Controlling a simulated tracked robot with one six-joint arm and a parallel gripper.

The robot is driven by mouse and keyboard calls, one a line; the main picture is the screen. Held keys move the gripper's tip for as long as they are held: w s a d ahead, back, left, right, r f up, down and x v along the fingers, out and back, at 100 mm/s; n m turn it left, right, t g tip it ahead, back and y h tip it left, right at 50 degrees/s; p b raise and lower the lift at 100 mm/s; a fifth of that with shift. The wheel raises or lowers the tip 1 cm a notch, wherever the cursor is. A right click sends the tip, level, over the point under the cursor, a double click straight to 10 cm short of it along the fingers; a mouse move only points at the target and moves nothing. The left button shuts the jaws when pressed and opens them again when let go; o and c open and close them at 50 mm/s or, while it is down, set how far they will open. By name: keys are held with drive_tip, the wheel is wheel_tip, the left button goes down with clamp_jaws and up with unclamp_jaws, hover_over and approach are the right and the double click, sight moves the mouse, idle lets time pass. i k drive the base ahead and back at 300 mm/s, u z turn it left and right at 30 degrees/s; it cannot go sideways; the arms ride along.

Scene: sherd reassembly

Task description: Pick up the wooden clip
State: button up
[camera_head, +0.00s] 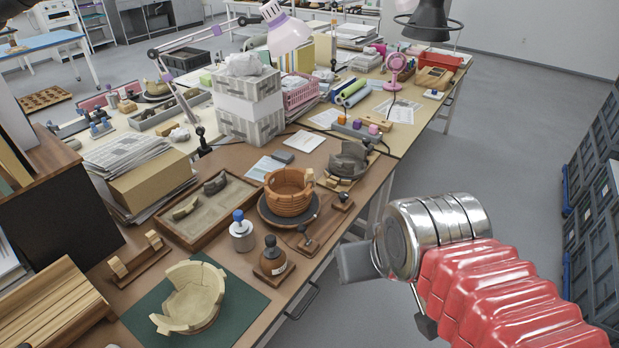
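Two small light wooden pieces that look like clips stand on a narrow wooden holder (141,266) at the left of the near table: one at its front end (118,267), the other at its back end (153,239). Another small wooden piece (308,177) sits at the right rim of the orange-brown pot (288,192). I cannot tell which one the task means. My gripper (358,262) hangs over the floor, right of the table edge and well apart from these pieces. Only a grey part of it shows past the metal wrist, so its opening is hidden.
The pot stands on a dark round turntable (268,216). A pale broken bowl (190,296) lies on a green mat (240,300).

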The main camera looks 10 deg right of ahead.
sight(310, 176)
drive_tip(key=z, duration=0.05)
drive_tip(key=i, duration=0.95)
drive_tip(key=u, duration=3.3)
